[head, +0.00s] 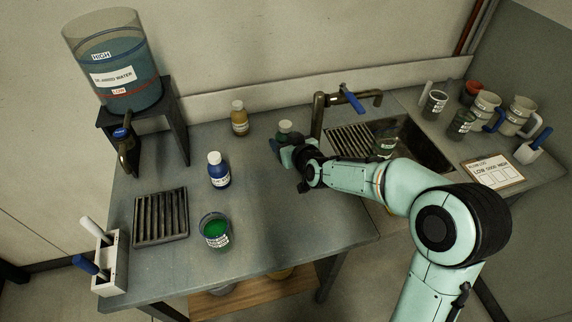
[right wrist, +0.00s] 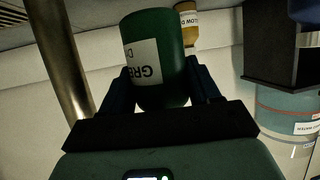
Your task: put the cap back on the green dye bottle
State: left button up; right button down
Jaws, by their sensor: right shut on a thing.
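My right gripper (head: 291,148) is shut on the green dye bottle (head: 285,136), near the back of the table, left of the tap. In the right wrist view the bottle (right wrist: 158,60) sits between the two fingers, with part of its label showing upside down. In the head view its top looks pale; I cannot tell whether that is a cap. The gripper hides the bottle's lower part in the head view, so I cannot tell whether it touches the table. I see no loose cap. My left gripper is not in view.
A blue bottle (head: 218,171) and a yellow bottle (head: 239,118) stand left of the gripper. A beaker of green liquid (head: 215,232) is at the front, beside a slatted rack (head: 160,218). The water tank (head: 117,62) stands at left. A tap (head: 319,115) and sink (head: 428,150) lie right.

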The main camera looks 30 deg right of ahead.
jog(key=shift+f, duration=1.15)
jog(key=shift+f+b, duration=0.3)
jog(key=shift+f, duration=1.85)
jog(key=shift+f, duration=0.15)
jog(key=shift+c, duration=1.2)
grip_release()
jog(key=shift+s+r, duration=0.2)
jog(key=shift+r, duration=0.1)
jog(key=d+v, duration=0.1)
jog(key=v, duration=1)
jog(key=shift+s+a+b, duration=0.25)
jog(key=shift+a+b, duration=0.15)
jog(key=shift+a, duration=0.1)
